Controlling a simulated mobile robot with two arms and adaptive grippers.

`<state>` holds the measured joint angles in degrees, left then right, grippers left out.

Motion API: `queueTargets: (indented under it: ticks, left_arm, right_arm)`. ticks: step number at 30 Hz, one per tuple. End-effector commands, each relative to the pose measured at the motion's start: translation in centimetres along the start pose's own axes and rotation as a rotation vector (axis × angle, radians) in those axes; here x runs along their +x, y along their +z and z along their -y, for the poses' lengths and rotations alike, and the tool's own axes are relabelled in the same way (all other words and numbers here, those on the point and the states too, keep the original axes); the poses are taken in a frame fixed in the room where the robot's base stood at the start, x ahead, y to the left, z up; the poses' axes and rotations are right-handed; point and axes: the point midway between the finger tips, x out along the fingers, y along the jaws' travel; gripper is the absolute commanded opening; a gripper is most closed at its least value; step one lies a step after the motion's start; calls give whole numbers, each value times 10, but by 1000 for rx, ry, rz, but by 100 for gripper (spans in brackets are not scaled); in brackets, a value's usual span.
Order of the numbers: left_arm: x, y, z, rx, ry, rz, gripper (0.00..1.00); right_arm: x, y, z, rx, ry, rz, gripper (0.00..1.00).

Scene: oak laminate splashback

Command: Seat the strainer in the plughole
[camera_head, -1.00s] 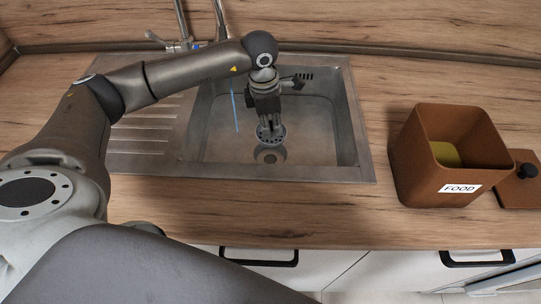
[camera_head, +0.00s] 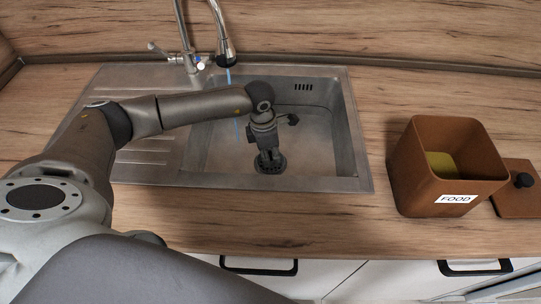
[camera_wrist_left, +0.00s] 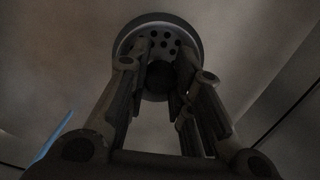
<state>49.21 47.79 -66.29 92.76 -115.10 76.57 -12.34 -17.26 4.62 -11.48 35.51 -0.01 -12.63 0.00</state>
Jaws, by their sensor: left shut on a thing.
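My left gripper (camera_head: 269,158) reaches down into the sink and is shut on the strainer, with its fingers pointing at the floor of the basin. The strainer (camera_wrist_left: 170,42) is a round grey disc with dark holes, seen between and beyond the fingers in the left wrist view; its middle is dark. In the head view the strainer (camera_head: 282,166) shows as a dark round shape under the fingertips, at the plughole's place. The plughole is covered by the strainer and gripper. I cannot tell whether the strainer is seated or just above it. My right gripper is not in view.
The steel sink basin (camera_head: 325,150) has a drainboard (camera_head: 150,150) on its left. A tap (camera_head: 222,45) runs a thin blue stream (camera_head: 236,125) left of the gripper. A brown FOOD box (camera_head: 420,185) and its lid (camera_head: 512,203) stand right on the counter.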

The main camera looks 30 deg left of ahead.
Motion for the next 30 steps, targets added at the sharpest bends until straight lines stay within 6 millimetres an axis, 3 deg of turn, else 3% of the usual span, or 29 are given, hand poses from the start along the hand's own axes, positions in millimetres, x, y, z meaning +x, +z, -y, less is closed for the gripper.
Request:
queueTargets:
  ticks: [4,15,16,20,30]
  left_arm:
    - [13,-1,0,0,0,1,0]
    - [19,-2,-1,0,1,1,0]
    - [17,-2,-1,0,1,1,24]
    - [17,-2,0,0,1,1,40]
    - [16,-2,0,0,1,1,43]
  right_arm:
    - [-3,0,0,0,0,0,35]
    - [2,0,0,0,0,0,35]
    - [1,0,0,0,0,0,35]
    - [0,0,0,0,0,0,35]
    - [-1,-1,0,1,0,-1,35]
